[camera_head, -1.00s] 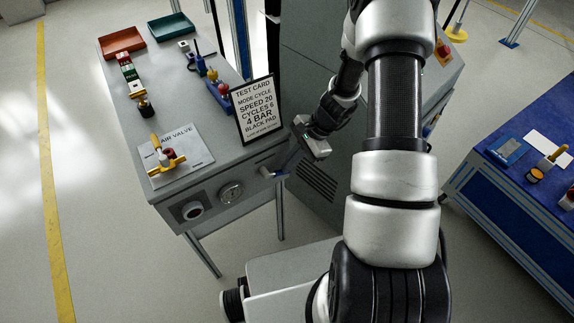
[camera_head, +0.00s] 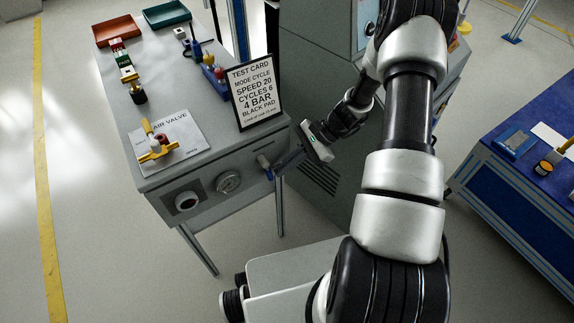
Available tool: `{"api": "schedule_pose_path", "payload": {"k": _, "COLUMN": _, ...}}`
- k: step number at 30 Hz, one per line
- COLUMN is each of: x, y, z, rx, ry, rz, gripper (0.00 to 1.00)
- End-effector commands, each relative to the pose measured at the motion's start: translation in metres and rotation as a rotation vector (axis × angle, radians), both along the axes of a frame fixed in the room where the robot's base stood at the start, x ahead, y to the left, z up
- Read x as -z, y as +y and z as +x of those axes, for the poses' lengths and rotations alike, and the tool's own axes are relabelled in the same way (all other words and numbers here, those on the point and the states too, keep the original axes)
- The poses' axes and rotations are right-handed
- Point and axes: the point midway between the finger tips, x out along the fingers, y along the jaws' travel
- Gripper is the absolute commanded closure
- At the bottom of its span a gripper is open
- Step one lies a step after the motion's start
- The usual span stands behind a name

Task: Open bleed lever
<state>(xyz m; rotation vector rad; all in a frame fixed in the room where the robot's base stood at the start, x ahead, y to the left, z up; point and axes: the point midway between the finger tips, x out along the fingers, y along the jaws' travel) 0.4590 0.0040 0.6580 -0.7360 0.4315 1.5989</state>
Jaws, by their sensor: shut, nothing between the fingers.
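The lever on the bench front panel has a grey stub (camera_head: 263,160) and a small blue handle (camera_head: 268,174), which now points mostly downward. It sits at the right end of the panel, right of a round gauge (camera_head: 228,182). My gripper (camera_head: 277,166) is shut and empty, its dark fingers reaching left and down from the wrist to just right of the lever. The fingertips are beside the blue handle; I cannot tell whether they touch it.
A test card (camera_head: 257,93) stands on the bench above the lever. A yellow-handled air valve (camera_head: 157,149) sits at the bench's left front, and a black port (camera_head: 187,201) is on the panel. A grey cabinet (camera_head: 315,70) is close behind my arm. A blue table (camera_head: 510,185) is at right.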

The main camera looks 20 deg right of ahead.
Motion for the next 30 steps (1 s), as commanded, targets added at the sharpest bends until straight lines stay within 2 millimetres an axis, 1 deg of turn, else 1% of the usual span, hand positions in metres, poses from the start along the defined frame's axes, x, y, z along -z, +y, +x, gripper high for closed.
{"api": "schedule_pose_path", "payload": {"k": 1, "x": 0.004, "y": 0.002, "z": -0.001, "rx": 0.0, "ry": 0.0, "rz": 0.001, "gripper": 1.0}}
{"api": "schedule_pose_path", "payload": {"k": 5, "x": 0.008, "y": 0.006, "z": -0.002, "rx": 0.0, "ry": 0.0, "rz": 0.002, "gripper": 1.0}}
{"api": "schedule_pose_path", "payload": {"k": 7, "x": 0.01, "y": 0.006, "z": -0.002, "rx": 0.002, "ry": 0.014, "rz": 0.041, "gripper": 1.0}}
{"api": "schedule_pose_path", "payload": {"k": 15, "x": 0.012, "y": 0.011, "z": -0.003, "rx": 0.001, "ry": 0.037, "rz": 0.115, "gripper": 1.0}}
{"api": "schedule_pose_path", "payload": {"k": 30, "x": 0.011, "y": 0.014, "z": -0.004, "rx": -0.001, "ry": 0.043, "rz": 0.131, "gripper": 1.0}}
